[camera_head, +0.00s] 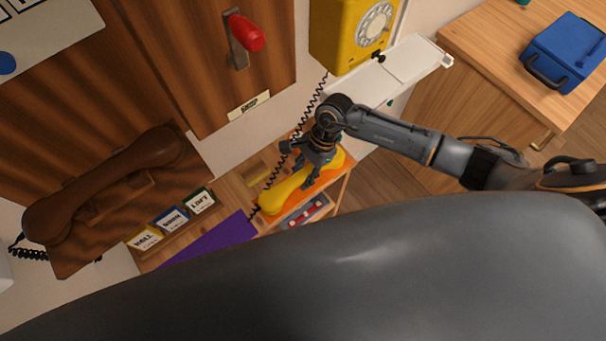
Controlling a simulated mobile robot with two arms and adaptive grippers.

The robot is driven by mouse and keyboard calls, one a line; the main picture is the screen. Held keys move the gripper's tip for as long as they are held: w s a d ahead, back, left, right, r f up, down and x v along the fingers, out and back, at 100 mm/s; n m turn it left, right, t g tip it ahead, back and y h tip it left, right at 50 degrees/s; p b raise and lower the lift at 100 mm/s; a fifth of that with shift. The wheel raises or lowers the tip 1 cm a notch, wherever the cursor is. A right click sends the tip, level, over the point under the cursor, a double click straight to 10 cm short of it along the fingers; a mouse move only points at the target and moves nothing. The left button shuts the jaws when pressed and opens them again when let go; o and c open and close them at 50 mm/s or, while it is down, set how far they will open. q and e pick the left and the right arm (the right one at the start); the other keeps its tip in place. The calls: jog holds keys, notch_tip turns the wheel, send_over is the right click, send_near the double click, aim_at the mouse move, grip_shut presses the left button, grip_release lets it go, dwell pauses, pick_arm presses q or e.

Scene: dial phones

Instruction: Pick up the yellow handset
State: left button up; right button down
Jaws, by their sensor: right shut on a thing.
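The yellow handset (274,200) lies at an angle over an orange surface (328,187) on a small wooden shelf, with a black coiled cord running up from it. My right gripper (311,177) is over the handset's middle and shut on its grip, hiding part of it. I cannot tell whether the handset is touching the surface or just above it. The yellow dial phone (337,37) is on the wall at the top, with the cord hanging below it. My left gripper is not in view.
A brown handset (110,185) rests on a wooden wall box at left. Small labelled boxes (172,218) and a purple sheet (215,240) are near the shelf. A red-handled lever (246,34) is above. A blue case (565,52) sits on a cabinet at right. My grey body covers the bottom.

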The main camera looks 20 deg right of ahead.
jog(key=shift+w+r, duration=0.1)
jog(key=shift+r, duration=0.5)
jog(key=s+d+r+b, duration=0.4)
jog(key=s+d+r, duration=0.5)
jog(key=s+r, duration=0.1)
jog(key=shift+s+d+r+b, duration=0.15)
jog(key=shift+s+r+b, duration=0.2)
jog(key=shift+r, duration=0.55)
